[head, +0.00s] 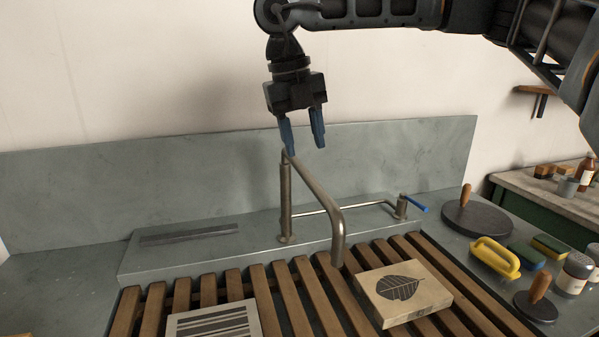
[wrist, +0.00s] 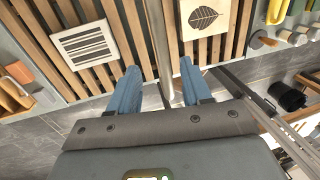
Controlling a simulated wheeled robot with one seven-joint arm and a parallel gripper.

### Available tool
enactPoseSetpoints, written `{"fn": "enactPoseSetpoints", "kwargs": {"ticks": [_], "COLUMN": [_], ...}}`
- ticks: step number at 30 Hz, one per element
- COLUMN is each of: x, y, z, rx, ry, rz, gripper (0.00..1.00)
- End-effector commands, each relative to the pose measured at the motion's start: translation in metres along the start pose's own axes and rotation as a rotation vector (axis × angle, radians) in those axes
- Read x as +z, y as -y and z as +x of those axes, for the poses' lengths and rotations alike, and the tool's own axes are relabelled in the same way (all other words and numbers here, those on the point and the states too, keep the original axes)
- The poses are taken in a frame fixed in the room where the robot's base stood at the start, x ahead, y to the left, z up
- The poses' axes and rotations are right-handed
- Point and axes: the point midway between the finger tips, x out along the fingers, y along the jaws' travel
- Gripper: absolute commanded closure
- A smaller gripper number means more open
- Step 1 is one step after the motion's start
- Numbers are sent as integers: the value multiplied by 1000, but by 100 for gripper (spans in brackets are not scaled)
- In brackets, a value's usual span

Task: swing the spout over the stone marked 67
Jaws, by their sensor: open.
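The metal spout (head: 318,190) rises from a post on the grey ledge and bends down toward the slats. Its outlet end hangs between the two stones, close to the left edge of the leaf stone (head: 403,292). The other stone (head: 215,322) has dark stripes and lies at the lower left, partly cut off. I can read no number 67 on either stone. My gripper (head: 303,148) is open and points down at the top of the spout's bend. In the wrist view the spout (wrist: 154,35) runs between the blue fingers (wrist: 158,72); contact cannot be told.
A blue-handled tap lever (head: 415,204) stands right of the spout. A grey backsplash (head: 130,178) rises close behind. The wooden slats (head: 290,290) carry both stones. Round dark discs (head: 480,218), a yellow-handled brush (head: 495,257) and shakers (head: 573,273) stand at the right.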

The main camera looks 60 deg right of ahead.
Motion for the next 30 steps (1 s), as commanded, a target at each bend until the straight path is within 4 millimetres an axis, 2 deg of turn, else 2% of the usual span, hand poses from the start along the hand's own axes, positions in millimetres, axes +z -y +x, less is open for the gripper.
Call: {"fn": "enactPoseSetpoints", "kwargs": {"ticks": [16,21,28,30], "x": [0,0,0,0], "y": [1,1,1,1], "z": [70,77,77,77], "rx": [-4,-3,-3,-3], "ry": [-1,0,0,0], "rz": [3,2,2,2], "gripper": [52,52,52,56]}}
